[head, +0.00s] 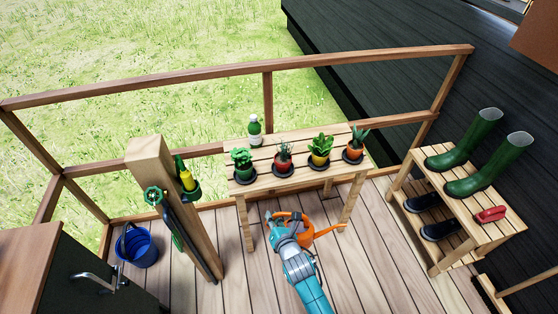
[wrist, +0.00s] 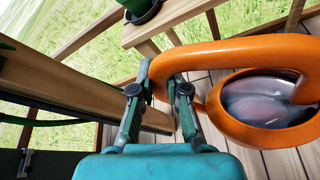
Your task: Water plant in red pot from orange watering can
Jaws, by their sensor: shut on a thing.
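The orange watering can (head: 307,234) is in my gripper (head: 276,219), in front of the slatted table. Its spout points right in the head view. In the wrist view, my gripper (wrist: 160,92) is shut on the can's handle (wrist: 240,53). The can's round opening (wrist: 262,98) shows a greyish, shiny inside. The plant in the red pot (head: 283,161) stands on a dark saucer on the table, second from the left in the row of pots. The can is below and in front of the table, apart from the pot.
The wooden table (head: 297,139) also holds a green pot (head: 242,160), a yellow pot (head: 320,155), an orange pot (head: 353,154) and a bottle (head: 254,130). A post (head: 174,205) and blue bucket (head: 139,246) stand left. A boot rack (head: 455,208) stands right.

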